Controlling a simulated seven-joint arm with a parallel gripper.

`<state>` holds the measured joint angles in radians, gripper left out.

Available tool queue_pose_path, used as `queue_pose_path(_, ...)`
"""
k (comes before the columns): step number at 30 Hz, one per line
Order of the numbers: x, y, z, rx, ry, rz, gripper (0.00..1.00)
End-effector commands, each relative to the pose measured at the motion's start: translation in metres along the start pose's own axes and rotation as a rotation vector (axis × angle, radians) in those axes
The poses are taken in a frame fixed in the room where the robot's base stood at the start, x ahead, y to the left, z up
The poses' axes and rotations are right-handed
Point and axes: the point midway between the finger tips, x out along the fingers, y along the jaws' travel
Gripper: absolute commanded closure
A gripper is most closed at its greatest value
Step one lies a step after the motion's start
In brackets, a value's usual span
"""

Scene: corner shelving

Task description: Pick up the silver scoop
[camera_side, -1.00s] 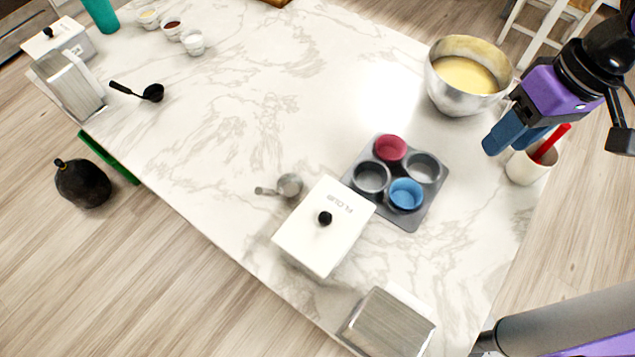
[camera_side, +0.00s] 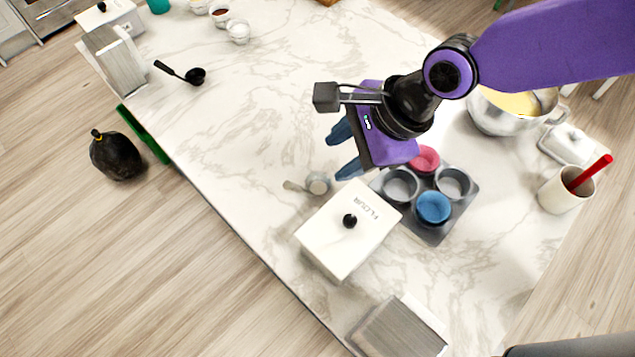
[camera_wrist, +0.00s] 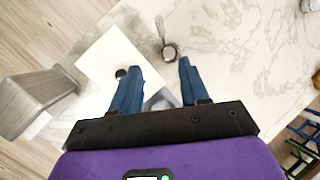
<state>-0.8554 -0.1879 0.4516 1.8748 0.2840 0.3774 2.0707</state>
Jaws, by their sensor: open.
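The silver scoop (camera_side: 318,183) lies on the marble counter beside the flour box, its short handle pointing left in the side view. In the wrist view the scoop (camera_wrist: 169,52) lies ahead of and between my fingertips, its handle pointing up. My gripper (camera_side: 340,150) is open and empty, above the counter and just up and right of the scoop in the side view. In the wrist view its two blue fingers (camera_wrist: 160,62) are spread apart, with the scoop not between them in contact.
The white flour box (camera_side: 335,245) with a black knob stands close to the scoop. A muffin tin (camera_side: 432,232) with red and blue cups is right of it. A metal bowl (camera_side: 490,120) and a white crock (camera_side: 560,192) stand further right. The counter's upper middle is clear.

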Motion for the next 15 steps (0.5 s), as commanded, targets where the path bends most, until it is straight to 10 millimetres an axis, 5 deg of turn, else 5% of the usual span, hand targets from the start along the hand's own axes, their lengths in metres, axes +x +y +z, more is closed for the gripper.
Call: queue_pose_path(15, 0.073, 0.0, 0.0, 0.006, 0.002, 0.002, 0.55)
